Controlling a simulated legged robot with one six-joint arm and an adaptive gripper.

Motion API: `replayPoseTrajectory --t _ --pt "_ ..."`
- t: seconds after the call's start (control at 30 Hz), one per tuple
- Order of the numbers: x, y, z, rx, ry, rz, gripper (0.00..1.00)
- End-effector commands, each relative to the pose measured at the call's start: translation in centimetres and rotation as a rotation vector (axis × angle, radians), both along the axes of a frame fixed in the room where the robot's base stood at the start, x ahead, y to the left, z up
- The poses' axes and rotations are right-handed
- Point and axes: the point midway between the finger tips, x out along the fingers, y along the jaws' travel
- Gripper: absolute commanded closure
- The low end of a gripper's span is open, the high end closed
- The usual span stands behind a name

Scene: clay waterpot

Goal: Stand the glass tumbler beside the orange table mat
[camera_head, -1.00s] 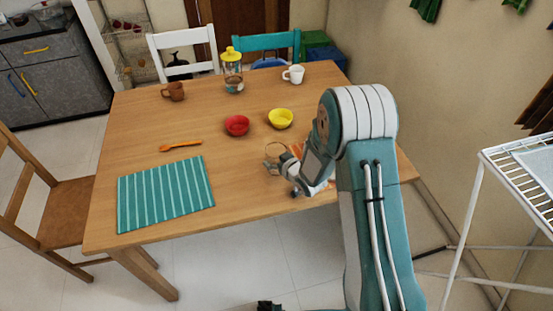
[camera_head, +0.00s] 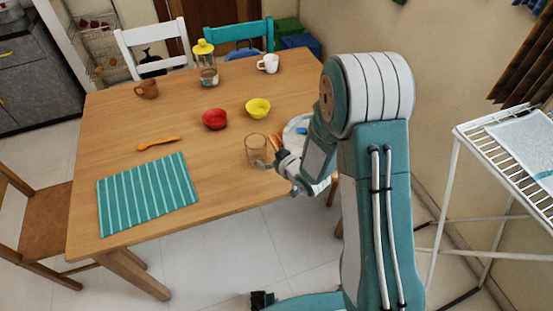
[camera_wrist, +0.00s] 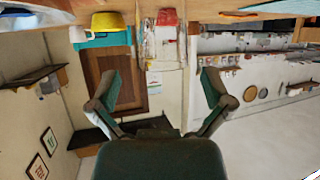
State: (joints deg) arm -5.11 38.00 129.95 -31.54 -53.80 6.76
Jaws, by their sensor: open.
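The clear glass tumbler (camera_head: 256,149) stands upright on the wooden table in the head view, just left of the orange table mat (camera_head: 276,142). Only a narrow strip of the mat shows; my arm and a white plate (camera_head: 291,131) cover the rest. My gripper (camera_head: 268,162) is at the tumbler's lower right side. Whether it touches the glass I cannot tell. In the wrist view my gripper (camera_wrist: 160,88) has its two fingers spread wide. A clear shape shows beyond them there, but I cannot tell if it is the tumbler.
A red bowl (camera_head: 215,119) and a yellow bowl (camera_head: 258,108) stand behind the tumbler. An orange spoon (camera_head: 158,144) and a teal striped mat (camera_head: 147,194) lie to the left. A pitcher (camera_head: 207,66), a brown mug (camera_head: 147,89) and a white mug (camera_head: 268,63) are farther back.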

Motion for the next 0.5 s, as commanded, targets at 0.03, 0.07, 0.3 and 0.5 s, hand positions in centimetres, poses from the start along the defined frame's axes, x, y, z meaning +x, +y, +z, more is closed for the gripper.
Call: replayPoseTrajectory --t 0.03,0.07,0.3,0.5 --pt "-0.7 -0.5 0.5 0.001 -0.001 -0.002 0.0" --pt "-1.1 -0.7 0.7 0.001 -0.002 -0.001 0.0" --pt "-2.8 -1.8 1.6 -0.001 0.0 0.0 0.0" --pt "-2.7 -2.0 2.1 -0.009 -0.001 -0.007 0.0"
